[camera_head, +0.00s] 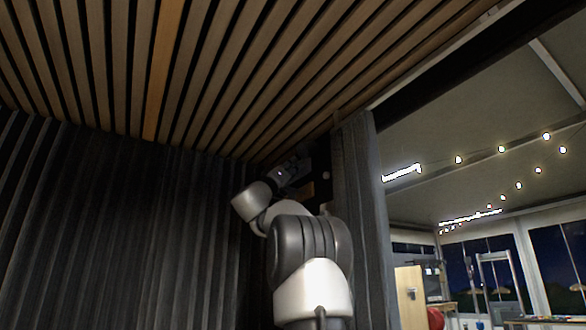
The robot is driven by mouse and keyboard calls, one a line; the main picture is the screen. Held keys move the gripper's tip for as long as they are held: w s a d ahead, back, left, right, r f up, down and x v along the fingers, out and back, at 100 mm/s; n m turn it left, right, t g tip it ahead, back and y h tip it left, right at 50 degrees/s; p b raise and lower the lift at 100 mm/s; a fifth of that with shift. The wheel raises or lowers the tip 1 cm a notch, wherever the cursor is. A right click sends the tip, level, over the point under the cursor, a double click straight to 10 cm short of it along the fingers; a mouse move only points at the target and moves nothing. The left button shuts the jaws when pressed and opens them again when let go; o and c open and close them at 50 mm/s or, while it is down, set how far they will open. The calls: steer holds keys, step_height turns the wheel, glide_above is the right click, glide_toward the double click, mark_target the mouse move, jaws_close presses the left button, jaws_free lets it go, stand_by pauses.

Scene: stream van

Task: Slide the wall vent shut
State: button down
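My gripper (292,172) is raised high in the dark corner, close under the slatted ceiling. It is small, dark and partly hidden by my own wrist, so I cannot tell whether its fingers are open or shut. I cannot clearly make out the wall vent. A dark panel (320,160) with a small pale round spot is just right of my gripper, and it may be part of the vent. A small brown patch shows below my gripper. I cannot tell whether my gripper touches anything.
Wooden slats (200,70) cover the ceiling close above my gripper. A dark pleated curtain (110,220) fills the left, and a grey curtain (365,210) hangs right of my arm. Beyond it is a lit area with string lights (502,149), windows and furniture.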

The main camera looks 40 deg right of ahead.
steer(key=shift+w, duration=0.4)
steer(key=c, duration=1.3)
jaws_free()
steer(key=shift+d, duration=0.15)
steer(key=shift+c, duration=0.2)
steer(key=v, duration=1.2)
